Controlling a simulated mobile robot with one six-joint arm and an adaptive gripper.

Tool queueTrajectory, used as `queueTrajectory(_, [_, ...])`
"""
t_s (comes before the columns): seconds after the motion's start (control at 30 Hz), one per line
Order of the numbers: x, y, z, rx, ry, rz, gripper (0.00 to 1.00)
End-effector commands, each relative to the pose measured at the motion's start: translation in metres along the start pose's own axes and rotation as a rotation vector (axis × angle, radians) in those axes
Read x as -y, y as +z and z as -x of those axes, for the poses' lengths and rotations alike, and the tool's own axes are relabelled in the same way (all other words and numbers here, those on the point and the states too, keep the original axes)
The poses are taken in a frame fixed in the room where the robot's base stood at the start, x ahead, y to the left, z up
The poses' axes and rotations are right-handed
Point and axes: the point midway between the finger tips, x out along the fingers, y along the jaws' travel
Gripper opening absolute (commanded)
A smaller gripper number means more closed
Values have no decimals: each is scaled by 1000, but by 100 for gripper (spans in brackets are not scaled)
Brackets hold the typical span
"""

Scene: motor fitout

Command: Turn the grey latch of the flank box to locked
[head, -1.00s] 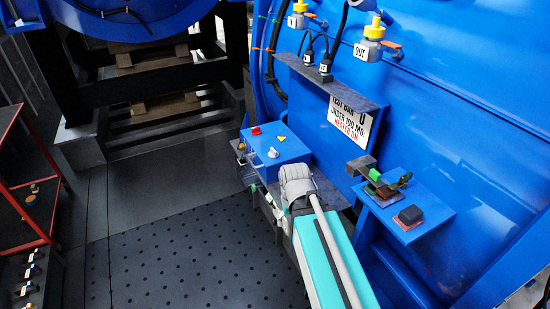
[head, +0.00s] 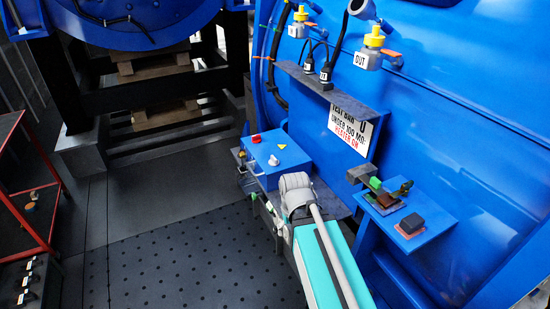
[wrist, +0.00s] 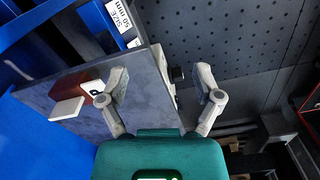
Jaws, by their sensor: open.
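In the head view a blue box (head: 277,160) stands on a grey shelf under the sign, with a red knob and small pale parts on top. I take it for the flank box. Pale small parts show at its left side; I cannot tell which is the grey latch. My gripper is hidden behind my own arm in the head view. In the wrist view my gripper (wrist: 163,76) is open and empty, its fingers spread either side of a grey plate's edge (wrist: 150,85). A small dark knob-like part (wrist: 178,74) shows between the fingers; whether it belongs to the latch is unclear.
A red block (wrist: 92,88) with a white plate sits left of the left finger. A blue side shelf (head: 420,232) with small blocks stands to the right. A red-framed table (head: 25,205) stands at far left. The dotted floor mat (head: 180,260) is clear.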

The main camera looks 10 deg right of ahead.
Motion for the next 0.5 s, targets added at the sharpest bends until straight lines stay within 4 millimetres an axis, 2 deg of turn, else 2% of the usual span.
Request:
queueTrajectory(0.03, [0, -1, 1, 0, 0, 1, 64])
queueTrajectory(0.1, [0, -4, 4, 0, 0, 3, 51])
queueTrajectory(0.13, [0, -6, 6, 0, 0, 5, 50])
queueTrajectory(0.27, [0, -20, 20, 0, 0, 16, 50])
queueTrajectory(0.5, [1, -64, 59, 0, 0, 56, 50])
